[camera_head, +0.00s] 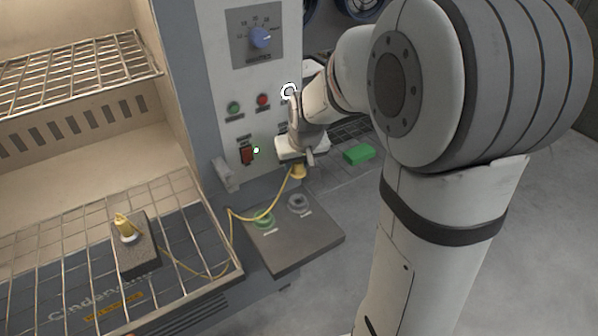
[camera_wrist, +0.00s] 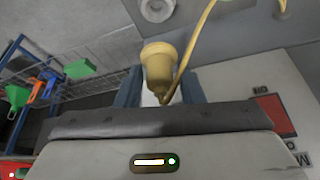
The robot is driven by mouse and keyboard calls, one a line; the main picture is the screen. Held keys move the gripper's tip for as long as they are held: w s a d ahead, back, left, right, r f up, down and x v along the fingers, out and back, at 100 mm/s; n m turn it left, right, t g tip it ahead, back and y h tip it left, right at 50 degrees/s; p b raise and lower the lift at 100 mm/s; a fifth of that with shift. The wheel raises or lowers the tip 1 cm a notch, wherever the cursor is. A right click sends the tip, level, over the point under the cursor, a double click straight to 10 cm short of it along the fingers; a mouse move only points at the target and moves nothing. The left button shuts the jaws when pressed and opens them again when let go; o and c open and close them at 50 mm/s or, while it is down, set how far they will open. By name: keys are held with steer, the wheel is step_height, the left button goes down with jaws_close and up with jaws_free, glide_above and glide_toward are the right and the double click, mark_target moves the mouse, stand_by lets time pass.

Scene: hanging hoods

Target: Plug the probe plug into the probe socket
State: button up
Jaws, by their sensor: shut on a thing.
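The yellow probe plug (camera_wrist: 158,68) is held between the fingers of my gripper (camera_wrist: 158,95), with its cable trailing off to the upper right in the wrist view. In the head view the plug (camera_head: 299,171) hangs below my gripper (camera_head: 302,153), above a grey shelf (camera_head: 310,239). Two round sockets sit on this shelf: a green-ringed one (camera_head: 263,219) and a grey-white-ringed one (camera_head: 299,203). Their labels are too small to read, so I cannot tell which is the probe socket. The grey-white ring (camera_wrist: 157,8) shows at the wrist view's top edge, apart from the plug.
The yellow cable (camera_head: 232,238) runs left to a dark block (camera_head: 137,262) with a yellow fitting on a wire rack. The control panel (camera_head: 225,60) rises behind the shelf, with a knob, buttons and a red switch (camera_head: 246,155). A green block (camera_head: 358,154) lies right of my gripper.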

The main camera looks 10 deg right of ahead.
steer(key=shift+r+p, duration=1.7)
steer(key=shift+r, duration=0.95)
